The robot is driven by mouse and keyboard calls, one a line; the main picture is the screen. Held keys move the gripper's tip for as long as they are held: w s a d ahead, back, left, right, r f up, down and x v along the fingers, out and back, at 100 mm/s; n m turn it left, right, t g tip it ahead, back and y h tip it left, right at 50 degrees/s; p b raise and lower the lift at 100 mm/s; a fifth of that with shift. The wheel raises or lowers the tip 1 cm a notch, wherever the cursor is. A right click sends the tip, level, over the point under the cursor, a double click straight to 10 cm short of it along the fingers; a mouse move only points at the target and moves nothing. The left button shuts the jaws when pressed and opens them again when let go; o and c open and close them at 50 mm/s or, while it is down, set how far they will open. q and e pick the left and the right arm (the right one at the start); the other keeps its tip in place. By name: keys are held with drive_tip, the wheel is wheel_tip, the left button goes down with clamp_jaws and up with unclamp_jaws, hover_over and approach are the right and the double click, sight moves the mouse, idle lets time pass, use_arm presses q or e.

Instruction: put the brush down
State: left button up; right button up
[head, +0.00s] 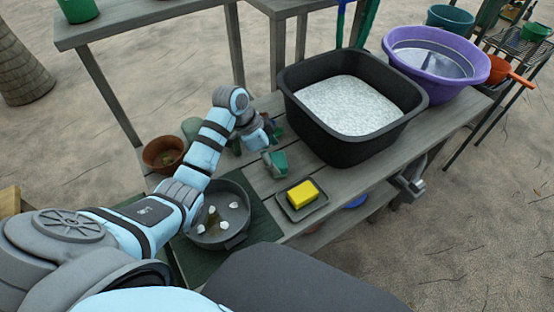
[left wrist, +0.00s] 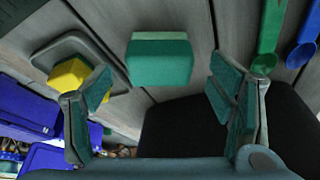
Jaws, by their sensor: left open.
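My left gripper (head: 277,148) hangs over the bench between the black tub and the sponge tray. In the left wrist view its two teal-padded fingers (left wrist: 165,95) stand wide apart with nothing between them. A teal block with a paler green strip (left wrist: 158,62), which looks like the brush, lies on the grey planks ahead of the open fingers, apart from them. In the head view I cannot clearly tell it from my gripper. My right gripper is not in view.
A yellow sponge (head: 302,194) sits in a small grey tray (head: 322,203). The black tub (head: 350,150) holds white granular material. A dark pan (head: 222,240) with white lumps, a clay pot (head: 164,152) and a purple basin (head: 432,82) stand around. Green and blue scoops (left wrist: 270,38) lie near the block.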

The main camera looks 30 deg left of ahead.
use_arm(q)
drive_tip(key=p+v, duration=0.1)
drive_tip(key=v, duration=0.7)
drive_tip(key=shift+p, duration=0.3)
drive_tip(key=shift+f, duration=0.1)
